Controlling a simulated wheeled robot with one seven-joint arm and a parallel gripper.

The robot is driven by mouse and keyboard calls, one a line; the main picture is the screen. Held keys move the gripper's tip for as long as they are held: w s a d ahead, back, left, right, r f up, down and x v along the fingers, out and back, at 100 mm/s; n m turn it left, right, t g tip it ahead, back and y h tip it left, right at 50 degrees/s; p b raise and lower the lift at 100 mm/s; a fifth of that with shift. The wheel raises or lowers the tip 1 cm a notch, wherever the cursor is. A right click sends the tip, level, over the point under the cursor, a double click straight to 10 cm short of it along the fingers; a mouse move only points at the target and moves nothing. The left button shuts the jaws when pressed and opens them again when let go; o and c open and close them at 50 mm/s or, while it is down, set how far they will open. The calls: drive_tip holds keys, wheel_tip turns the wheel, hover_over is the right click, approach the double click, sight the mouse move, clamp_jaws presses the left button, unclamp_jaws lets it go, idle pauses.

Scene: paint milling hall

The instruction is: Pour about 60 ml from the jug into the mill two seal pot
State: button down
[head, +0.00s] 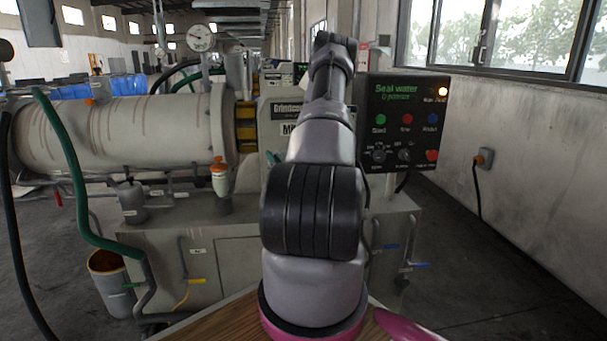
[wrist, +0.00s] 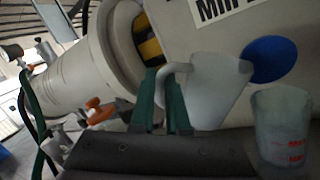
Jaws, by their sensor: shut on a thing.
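My gripper (wrist: 172,100) shows in the wrist view as two dark green fingers, shut on the handle of a pale grey-white jug (wrist: 212,92). The jug's body is right of the fingers, in front of the mill's pale housing. Its contents are not visible. A clear cup-shaped pot (wrist: 284,120) with red level marks stands right of the jug, apart from it in the picture; it looks like a seal pot, but I cannot read which mill it belongs to. In the head view my arm hides the gripper, jug and this pot.
The mill's horizontal drum (head: 120,135) is at left, with an orange-capped fitting (head: 220,178) beside it. A seal water panel (head: 402,122) is right of my arm. A green hose (head: 75,165) and a bucket (head: 110,282) are at left. Floor at right is clear.

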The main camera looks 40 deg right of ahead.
drive_tip(key=w+a+f+n+g, duration=0.1)
drive_tip(key=w+a+f+n, duration=0.1)
drive_tip(key=f+n, duration=0.1)
drive_tip(key=w+a+f+n+y+b, duration=0.1)
drive_tip(key=w+a+f+n, duration=0.1)
drive_tip(key=f, duration=0.4)
drive_tip(key=shift+a+n+g, duration=0.3)
drive_tip(key=shift+n+g, duration=0.1)
drive_tip(key=shift+n, duration=0.3)
drive_tip(key=shift+a, duration=0.1)
